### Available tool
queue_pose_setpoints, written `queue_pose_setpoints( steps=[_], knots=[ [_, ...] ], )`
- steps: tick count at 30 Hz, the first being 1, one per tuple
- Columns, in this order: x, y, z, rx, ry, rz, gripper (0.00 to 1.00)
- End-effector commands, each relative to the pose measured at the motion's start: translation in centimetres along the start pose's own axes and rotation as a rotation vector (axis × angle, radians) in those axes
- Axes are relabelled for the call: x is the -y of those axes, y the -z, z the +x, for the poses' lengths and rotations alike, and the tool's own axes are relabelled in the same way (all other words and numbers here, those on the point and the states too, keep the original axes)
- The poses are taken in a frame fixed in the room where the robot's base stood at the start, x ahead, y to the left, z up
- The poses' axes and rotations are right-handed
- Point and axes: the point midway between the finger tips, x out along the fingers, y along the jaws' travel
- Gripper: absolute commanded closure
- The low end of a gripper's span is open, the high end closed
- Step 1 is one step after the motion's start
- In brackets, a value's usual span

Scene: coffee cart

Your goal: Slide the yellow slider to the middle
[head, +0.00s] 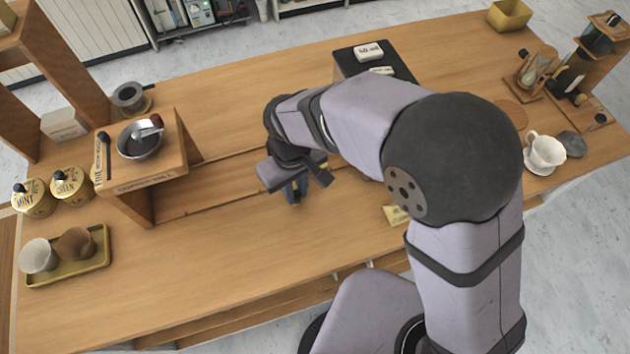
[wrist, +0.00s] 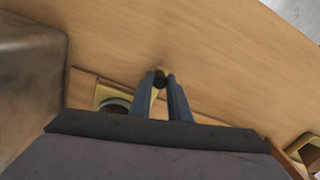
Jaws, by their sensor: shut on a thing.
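The long track (head: 215,187) is a recessed groove in the wooden counter, running from under the coffee mill stand towards the right. My gripper (head: 296,194) is low over this groove, with its fingers pointing down. In the wrist view my gripper (wrist: 160,80) has its fingers close together around a small dark knob with yellow at it, which looks like the yellow slider (wrist: 160,77). The fingers and wrist hide most of the slider. In the head view I cannot make out its full shape.
A yellow tray (head: 92,262) with two cups stands at the front left. A yellow card (head: 396,215) lies right of my gripper. A black box (head: 350,62) stands behind. The counter front is mostly clear.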

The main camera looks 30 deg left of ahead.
Motion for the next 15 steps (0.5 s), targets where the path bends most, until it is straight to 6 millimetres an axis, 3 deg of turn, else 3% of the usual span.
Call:
queue_pose_setpoints(
  steps=[6,15],
  knots=[
    [5.3,1.5,-0.2,-0.003,0.001,-0.007,1.00],
    [10.2,2.8,-0.2,-0.004,0.001,-0.003,1.00]
  ],
)
